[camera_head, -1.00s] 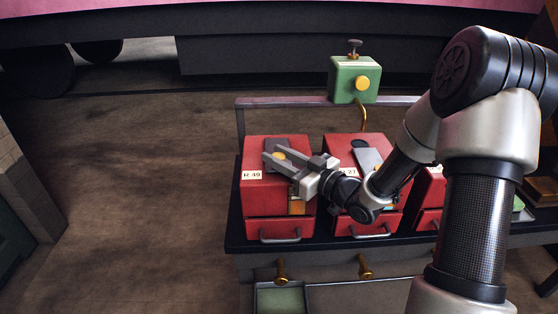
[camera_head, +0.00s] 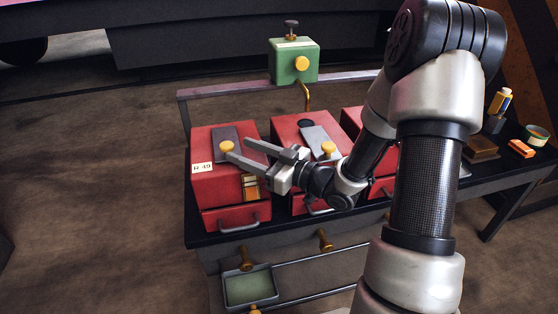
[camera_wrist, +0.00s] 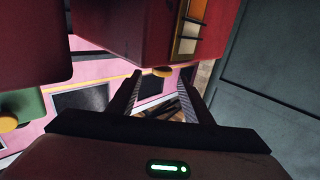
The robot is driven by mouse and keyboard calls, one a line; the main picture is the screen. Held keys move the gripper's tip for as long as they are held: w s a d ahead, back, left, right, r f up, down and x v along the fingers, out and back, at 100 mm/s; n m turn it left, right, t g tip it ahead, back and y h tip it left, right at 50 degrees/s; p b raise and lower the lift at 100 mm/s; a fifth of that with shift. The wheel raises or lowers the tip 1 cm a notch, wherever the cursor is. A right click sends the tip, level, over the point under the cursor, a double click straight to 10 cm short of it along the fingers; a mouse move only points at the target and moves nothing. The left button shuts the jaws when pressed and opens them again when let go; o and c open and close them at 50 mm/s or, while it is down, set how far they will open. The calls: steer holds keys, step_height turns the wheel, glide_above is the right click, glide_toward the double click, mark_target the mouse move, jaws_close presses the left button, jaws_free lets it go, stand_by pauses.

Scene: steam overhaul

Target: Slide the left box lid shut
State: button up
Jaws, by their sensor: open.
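The left box (camera_head: 205,188) is red, labelled R 49, at the left end of the bench in the head view. Its lid is a dark grey plate (camera_head: 224,133) on top, with a yellow knob (camera_head: 227,146) near the front. My gripper (camera_head: 237,149) is open and empty, reaching from the right over this box. One fingertip is close to the knob's front side, the other to its right; contact cannot be told. In the wrist view, a yellow knob (camera_wrist: 162,71) shows beyond and between the open fingers. Any opening under the lid is not visible.
A second red box (camera_head: 288,130) with a grey lid, yellow knob and dark round hole stands to the right, partly behind my arm. A third is beyond. A small tray (camera_head: 250,288) sits below the bench front.

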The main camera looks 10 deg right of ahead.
steer(key=p+v, duration=0.1)
steer(key=v, duration=1)
steer(key=shift+r, duration=0.1)
